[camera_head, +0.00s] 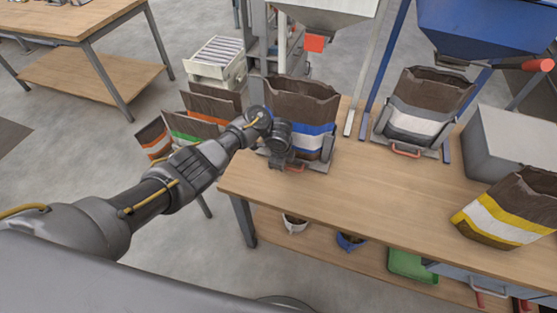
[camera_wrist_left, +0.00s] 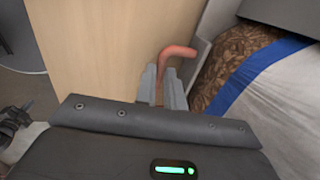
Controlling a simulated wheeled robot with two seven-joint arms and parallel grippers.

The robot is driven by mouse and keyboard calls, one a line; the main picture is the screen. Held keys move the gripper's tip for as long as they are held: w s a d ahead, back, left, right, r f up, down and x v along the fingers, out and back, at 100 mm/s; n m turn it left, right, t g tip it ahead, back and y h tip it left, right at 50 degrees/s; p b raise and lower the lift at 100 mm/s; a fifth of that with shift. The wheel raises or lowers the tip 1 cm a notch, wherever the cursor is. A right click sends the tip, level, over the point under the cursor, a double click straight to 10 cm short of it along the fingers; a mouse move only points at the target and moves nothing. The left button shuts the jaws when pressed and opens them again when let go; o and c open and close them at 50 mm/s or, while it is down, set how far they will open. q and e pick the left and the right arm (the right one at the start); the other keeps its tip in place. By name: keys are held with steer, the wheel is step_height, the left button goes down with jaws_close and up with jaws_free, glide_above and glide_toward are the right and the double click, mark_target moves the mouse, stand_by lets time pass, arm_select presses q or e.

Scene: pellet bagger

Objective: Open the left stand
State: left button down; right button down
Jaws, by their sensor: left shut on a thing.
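The left stand (camera_head: 319,166) is a grey metal frame on the wooden table. It holds an upright open brown bag (camera_head: 305,103) with a blue and white band. Its red handle (camera_wrist_left: 178,52) is at the front; in the head view my gripper mostly hides it. My left gripper (camera_wrist_left: 162,88) is shut on the red handle, with the handle's bent end showing beyond the fingers in the left wrist view. In the head view the left gripper (camera_head: 291,164) is at the stand's front. My right gripper is in neither view.
A second stand (camera_head: 405,151) with a white-banded bag stands to the right under a blue hopper (camera_head: 480,35). A yellow-banded bag (camera_head: 510,210) and a grey box (camera_head: 505,145) are farther right. The front table top (camera_head: 370,205) is clear.

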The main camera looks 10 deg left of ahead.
arm_select(q)
steer(key=shift+d, duration=0.1)
steer(key=c, duration=1.5)
jaws_free()
step_height(320, 180, up, 11)
steer(key=s+p, duration=0.2)
steer(key=p, duration=0.3)
steer(key=shift+a+f+p, duration=0.15)
steer(key=shift+a+p, duration=0.05)
steer(key=shift+p, duration=0.2)
steer(key=shift+f, duration=0.1)
